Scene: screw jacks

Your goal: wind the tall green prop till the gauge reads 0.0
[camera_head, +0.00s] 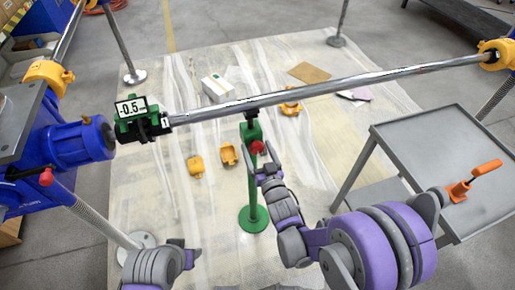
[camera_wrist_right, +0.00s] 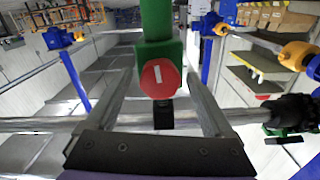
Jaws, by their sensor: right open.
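The tall green prop (camera_head: 253,190) stands upright on a round green base under the long steel shaft (camera_head: 330,88). Its red knob (camera_head: 257,147) faces my right gripper (camera_head: 264,166). In the right wrist view the red knob (camera_wrist_right: 160,78), with a white mark, appears between the open fingers of my right gripper (camera_wrist_right: 160,95), with gaps on both sides. The gauge (camera_head: 131,107) at the shaft's left end, in a green holder, reads -0.5. My left gripper (camera_head: 186,256) is low at the bottom left, away from the prop; its jaw opening is unclear.
A blue machine (camera_head: 75,143) with a yellow clamp (camera_head: 47,74) is at the left. A grey cart (camera_head: 445,150) with an orange-handled tool (camera_head: 472,180) stands right. Yellow pieces (camera_head: 196,166), a white box (camera_head: 217,87) and cardboard (camera_head: 309,72) lie on the floor sheet.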

